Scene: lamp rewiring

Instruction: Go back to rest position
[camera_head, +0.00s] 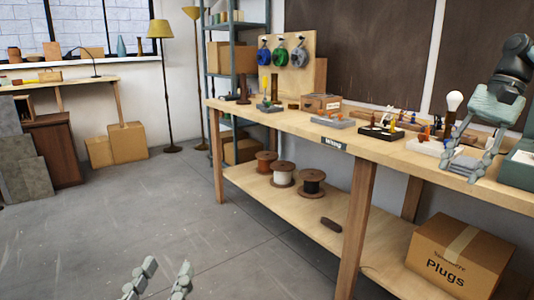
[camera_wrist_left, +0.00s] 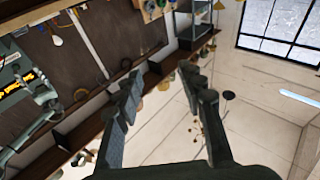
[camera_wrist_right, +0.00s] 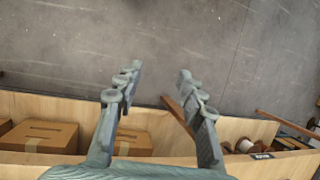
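My left gripper (camera_head: 168,268) shows only its two fingertips at the bottom of the head view, over the floor. Its fingers stand apart with nothing between them in the left wrist view (camera_wrist_left: 160,80). My right gripper (camera_head: 463,168) hangs at the right of the head view, in front of the workbench's right part (camera_head: 412,160). The right wrist view shows its fingers apart and empty (camera_wrist_right: 158,75), with the bench edge and grey floor beyond them. Whether it touches the bench top cannot be told.
A bulb on a stand (camera_head: 453,102), a black tray (camera_head: 381,133) and a green case (camera_head: 518,165) are close to my right gripper. A Plugs box (camera_head: 455,258) and several spools (camera_head: 283,174) sit on the lower shelf. The floor (camera_head: 200,225) at left is clear.

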